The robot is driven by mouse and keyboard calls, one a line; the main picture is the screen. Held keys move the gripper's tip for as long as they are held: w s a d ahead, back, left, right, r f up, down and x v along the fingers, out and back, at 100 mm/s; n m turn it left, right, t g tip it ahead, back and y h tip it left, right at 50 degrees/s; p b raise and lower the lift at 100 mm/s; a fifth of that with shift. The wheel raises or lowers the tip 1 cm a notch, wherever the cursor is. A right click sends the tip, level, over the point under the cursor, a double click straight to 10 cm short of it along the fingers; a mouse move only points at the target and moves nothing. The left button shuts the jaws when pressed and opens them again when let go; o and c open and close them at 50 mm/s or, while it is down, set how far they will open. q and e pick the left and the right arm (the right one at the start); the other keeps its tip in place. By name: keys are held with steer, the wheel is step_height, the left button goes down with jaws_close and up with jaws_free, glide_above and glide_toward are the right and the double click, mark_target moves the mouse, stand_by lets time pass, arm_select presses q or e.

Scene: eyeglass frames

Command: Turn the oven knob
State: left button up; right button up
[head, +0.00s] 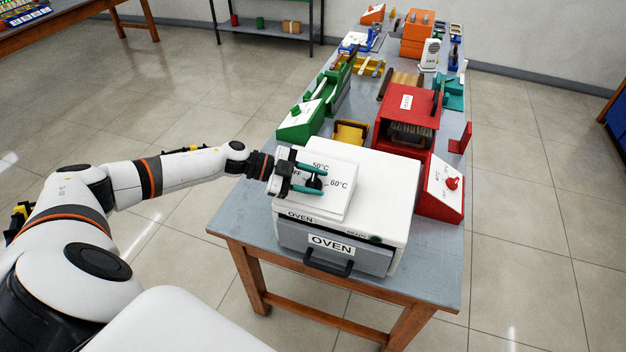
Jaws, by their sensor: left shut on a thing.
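A white and grey oven (376,202) stands at the near end of the table, with its front marked OVEN and a black handle. A raised white panel on its top carries the marks OFF, 50°C and 60°C around a dark knob (313,183). My left gripper (318,180) reaches in from the left over this panel. Its two teal fingers lie on either side of the knob and are shut on it. The fingers and gripper body partly hide the knob and the OFF mark. My right gripper is not in view.
A red machine (412,100) and a white-faced red box with a red knob (446,186) stand behind and right of the oven. Green devices (303,118) and several other machines fill the long grey table (240,205). The floor left of the table is clear.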

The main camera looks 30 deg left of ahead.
arm_select(q)
steer(key=shift+m+g, duration=0.6)
steer(key=shift+g, duration=0.1)
steer(key=shift+f, duration=0.1)
steer(key=o, duration=1)
steer(key=shift+d, duration=0.1)
steer(key=b+v, duration=0.3)
steer(key=v, duration=0.9)
steer(key=shift+w+b, duration=0.15)
steer(key=shift+b, duration=0.15)
